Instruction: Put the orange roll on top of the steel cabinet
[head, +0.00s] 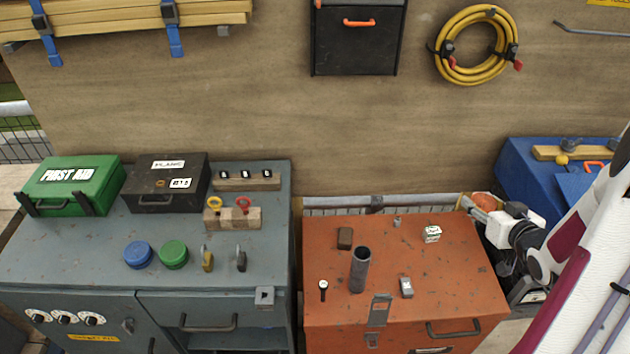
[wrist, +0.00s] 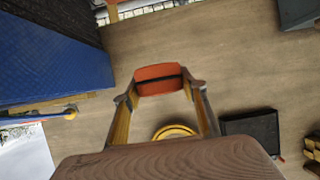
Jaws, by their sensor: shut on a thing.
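The orange roll (head: 482,200) is held at the end of my gripper (head: 476,208), in the air near the back right corner of the orange-red cabinet (head: 450,255). In the wrist view, the orange roll (wrist: 158,73), with a dark band along it, sits between the two fingertips of my gripper (wrist: 160,88), which is shut on it. The grey steel cabinet (head: 80,245) stands at the left in the head view, well away from my gripper.
The grey cabinet carries a green first aid box (head: 75,185), a black box (head: 165,182), blue and green lids and padlocks. The orange-red cabinet carries an upright dark tube (head: 359,270) and small items. A blue box (head: 540,185) stands at right. A yellow hose (head: 447,65) hangs behind.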

